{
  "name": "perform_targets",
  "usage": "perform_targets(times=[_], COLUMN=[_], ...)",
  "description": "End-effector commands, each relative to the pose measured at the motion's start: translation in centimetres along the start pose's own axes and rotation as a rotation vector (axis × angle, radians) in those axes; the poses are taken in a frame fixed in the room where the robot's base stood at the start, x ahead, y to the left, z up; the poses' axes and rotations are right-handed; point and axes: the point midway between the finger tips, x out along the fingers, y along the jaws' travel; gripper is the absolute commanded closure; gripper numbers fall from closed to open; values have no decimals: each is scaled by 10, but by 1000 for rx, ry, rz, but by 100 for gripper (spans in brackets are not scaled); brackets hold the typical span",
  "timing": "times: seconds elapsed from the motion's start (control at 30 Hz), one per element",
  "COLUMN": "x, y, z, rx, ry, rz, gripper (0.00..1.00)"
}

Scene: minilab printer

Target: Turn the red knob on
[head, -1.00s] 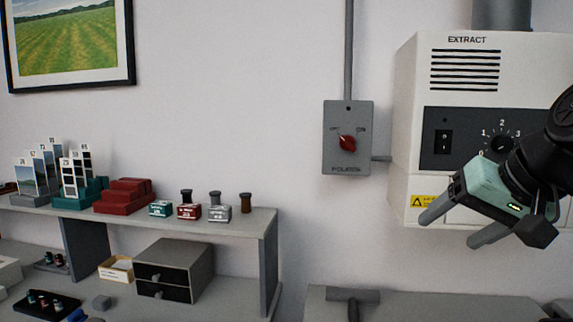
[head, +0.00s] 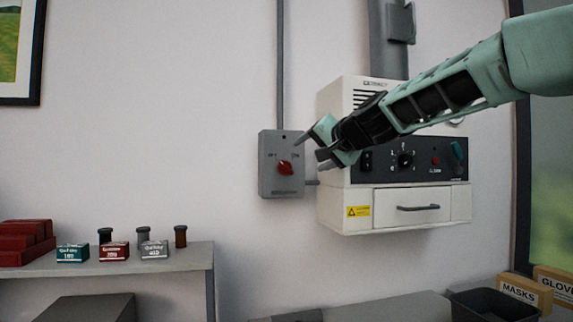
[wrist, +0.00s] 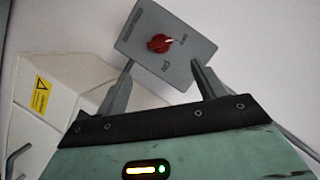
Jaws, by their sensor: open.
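The red knob (head: 285,168) is on a grey switch box (head: 268,188) on the wall, with OFF at upper left and ON at upper right. Its exact pointing is too small to tell now. In the wrist view, the knob (wrist: 159,43) shows beyond and roughly between the fingertips, on the tilted-looking box (wrist: 140,70). My gripper (head: 317,147) is open and empty, just right of the knob in the head view. My gripper also shows in the wrist view (wrist: 162,66). The fingers appear apart from the knob.
A white extractor unit (head: 335,205) with a dark dial panel (head: 385,163) stands close to the right of the box, behind my arm. A conduit (head: 281,70) runs up from the box. A shelf (head: 190,258) with small boxes and jars is at lower left.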

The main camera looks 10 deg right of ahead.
Motion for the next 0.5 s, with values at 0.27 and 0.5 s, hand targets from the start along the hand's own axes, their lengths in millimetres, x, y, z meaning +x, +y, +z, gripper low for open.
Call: perform_targets(times=[0.27,0.5], x=[60,100], y=[-3,-2], z=[0,0], rx=[0,0], ry=[-5,-3], rz=[0,1], gripper=[31,31])
